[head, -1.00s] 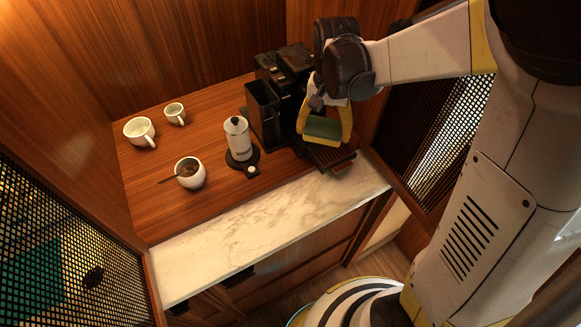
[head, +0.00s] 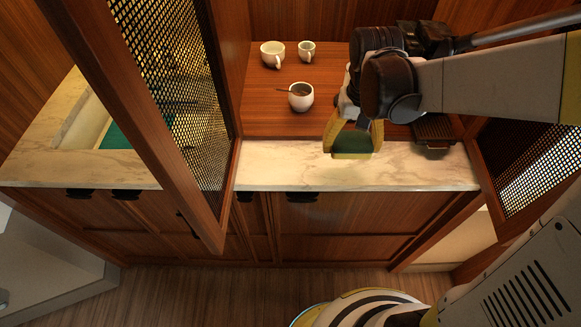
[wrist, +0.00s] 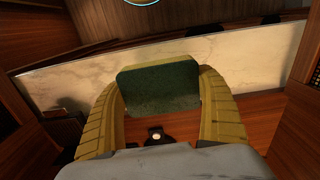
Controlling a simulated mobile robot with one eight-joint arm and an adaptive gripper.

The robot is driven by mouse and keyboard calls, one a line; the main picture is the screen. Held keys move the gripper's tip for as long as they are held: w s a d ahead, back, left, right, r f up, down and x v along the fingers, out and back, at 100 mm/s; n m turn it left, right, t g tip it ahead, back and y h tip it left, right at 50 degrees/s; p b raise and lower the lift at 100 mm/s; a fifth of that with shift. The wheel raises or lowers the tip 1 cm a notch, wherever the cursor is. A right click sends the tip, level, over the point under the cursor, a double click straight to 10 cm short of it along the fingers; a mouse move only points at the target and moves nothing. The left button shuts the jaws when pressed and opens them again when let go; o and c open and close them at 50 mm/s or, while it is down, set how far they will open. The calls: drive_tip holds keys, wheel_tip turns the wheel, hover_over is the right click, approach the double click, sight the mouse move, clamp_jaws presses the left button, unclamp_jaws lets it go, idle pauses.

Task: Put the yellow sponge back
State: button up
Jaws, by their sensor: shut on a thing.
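My gripper (head: 353,148) is shut on a sponge (head: 352,142), with the yellow fingers on its two sides. In the wrist view, the sponge (wrist: 158,88) sits level between the fingertips of my gripper (wrist: 160,90).
A mesh-panelled wooden partition (head: 180,110) stands left of the counter. Beyond it is a marble top (head: 45,160) with a recess showing teal (head: 117,138). A white bowl (head: 301,97) and two cups (head: 272,54) (head: 307,51) stand behind. A dark tray (head: 434,130) is at right.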

drive_tip(key=b, duration=0.3)
hover_over(306, 169)
wheel_tip(306, 169, down, 7)
drive_tip(key=shift+r, duration=0.2)
drive_tip(key=shift+f+b, duration=0.95)
drive_tip(key=shift+f, duration=0.9)
drive_tip(key=shift+f, duration=0.25)
drive_tip(key=o, duration=1)
drive_tip(key=shift+r, duration=0.1)
